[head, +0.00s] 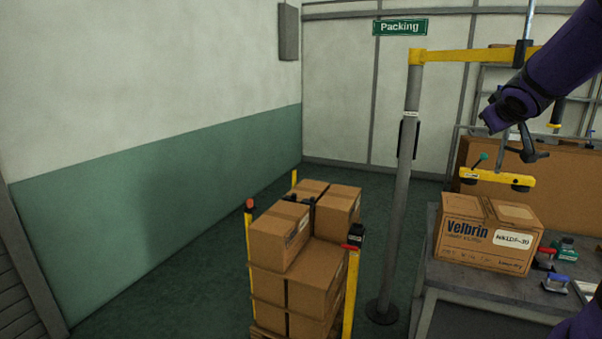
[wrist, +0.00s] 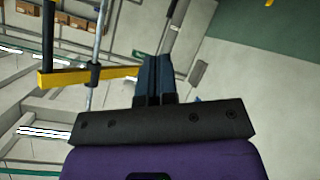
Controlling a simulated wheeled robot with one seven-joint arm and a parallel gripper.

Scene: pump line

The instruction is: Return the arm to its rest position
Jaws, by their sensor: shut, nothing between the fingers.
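My gripper (wrist: 153,78) shows in the wrist view with its two dark fingers together and nothing between them. Beyond the fingers are the pale wall, the yellow boom and ceiling beams, so the wrist camera looks up and away from the bench. In the head view my purple arm (head: 556,68) reaches in from the upper right, raised above the bench. I cannot make out the fingers clearly in that view.
A yellow lifting bar (head: 497,178) hangs just above a Velbrin carton (head: 470,236) on the grey bench (head: 440,275). A grey post (head: 405,190) carries the yellow boom (head: 460,56). Stacked cartons (head: 315,275) stand left of it. The floor at left is clear.

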